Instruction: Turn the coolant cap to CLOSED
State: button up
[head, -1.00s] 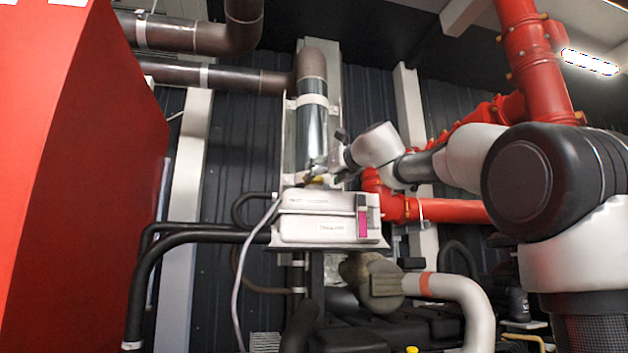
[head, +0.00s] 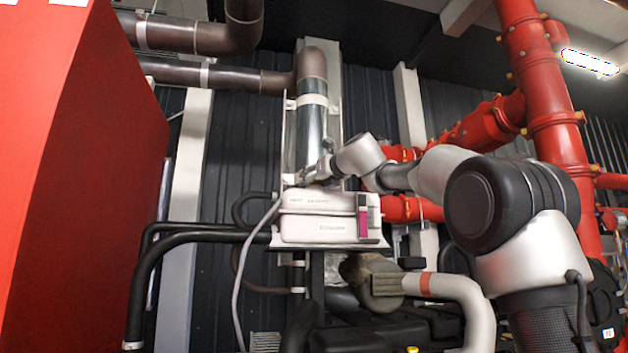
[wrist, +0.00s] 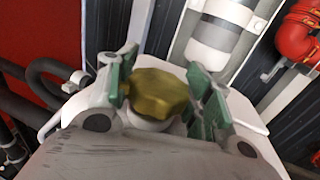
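The coolant cap is a yellow, many-sided knob (wrist: 158,94) on a pale round neck, in the middle of the wrist view. My gripper (wrist: 162,85) has its two green-padded fingers on either side of the cap. The left pad is very close to the cap's left edge. The right pad is beside its right edge. I cannot tell whether both pads touch it. In the head view my gripper (head: 312,174) is over the top of the white tank (head: 322,203) and hides the cap. I can read no CLOSED mark.
A grey vertical pipe (head: 311,130) rises just behind the tank. A pink strip (head: 363,222) is on the tank's front right. Red pipes (head: 555,130) stand behind my arm. A large red panel (head: 75,180) fills the left. Black hoses (head: 190,232) run to the tank's left side.

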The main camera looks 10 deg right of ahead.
jog(key=shift+n+y, duration=0.3)
jog(key=shift+y, duration=0.2)
jog(key=n+g+y, duration=0.1)
jog(key=n+y, duration=0.1)
jog(key=y, duration=0.1)
jog(key=shift+d+g, duration=0.1)
jog(key=shift+g, duration=0.3)
jog(key=shift+n+g+y, duration=1.3)
jog(key=shift+n+y, duration=0.3)
jog(key=shift+y, duration=0.4)
jog(key=o, duration=1)
jog(key=shift+o, duration=0.2)
jog(key=shift+s, duration=0.1)
jog(key=v, duration=1.1)
jog(key=shift+s+d, duration=0.2)
jog(key=shift+d, duration=0.15)
